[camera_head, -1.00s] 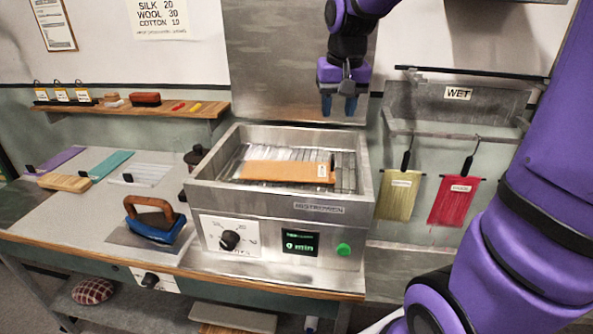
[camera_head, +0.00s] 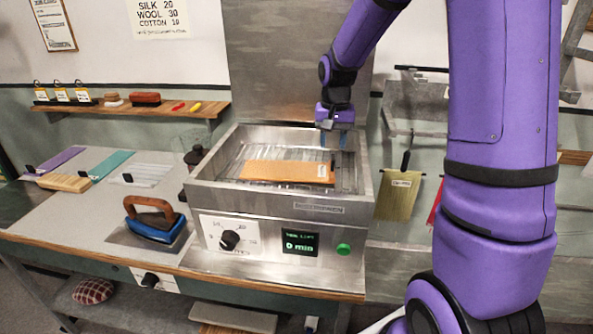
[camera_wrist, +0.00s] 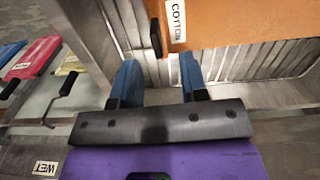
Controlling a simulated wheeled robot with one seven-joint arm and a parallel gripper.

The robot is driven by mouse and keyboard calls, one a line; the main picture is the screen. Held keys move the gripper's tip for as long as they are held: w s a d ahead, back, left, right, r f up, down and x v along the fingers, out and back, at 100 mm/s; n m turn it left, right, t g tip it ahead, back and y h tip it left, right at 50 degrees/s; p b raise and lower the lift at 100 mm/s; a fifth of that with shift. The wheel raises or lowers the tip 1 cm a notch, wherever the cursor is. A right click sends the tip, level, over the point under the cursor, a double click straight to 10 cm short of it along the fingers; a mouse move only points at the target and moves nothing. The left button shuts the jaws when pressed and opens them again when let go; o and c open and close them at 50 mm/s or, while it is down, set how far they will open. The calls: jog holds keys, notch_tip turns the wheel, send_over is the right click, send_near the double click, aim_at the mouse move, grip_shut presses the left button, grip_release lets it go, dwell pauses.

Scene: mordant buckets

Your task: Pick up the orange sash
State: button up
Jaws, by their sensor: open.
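The orange sash (camera_head: 285,171) lies flat on the slatted rack inside the open metal steamer box (camera_head: 197,193). Its right end has a small black clip and a white tag. In the wrist view the orange sash (camera_wrist: 245,18) spans the top, with its black clip and a tag reading "COTTON" near its left end. My gripper (camera_head: 335,140) is over the back right part of the box, above the rack and behind the sash's tagged end. In the wrist view my gripper (camera_wrist: 157,78) has its blue fingers apart, with nothing between them, short of the clip.
The steamer lid (camera_head: 300,60) stands upright behind the box. A yellow-green sash (camera_head: 398,195) hangs at right; a red one is mostly behind my arm. An iron (camera_head: 155,220) and other sashes lie on the left table (camera_head: 90,215). A shelf (camera_head: 140,108) is behind.

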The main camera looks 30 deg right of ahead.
aim_at(333, 156)
jog(key=shift+d+f, duration=0.15)
jog(key=shift+f, duration=2.55)
jog(key=shift+s, duration=0.1)
grip_shut()
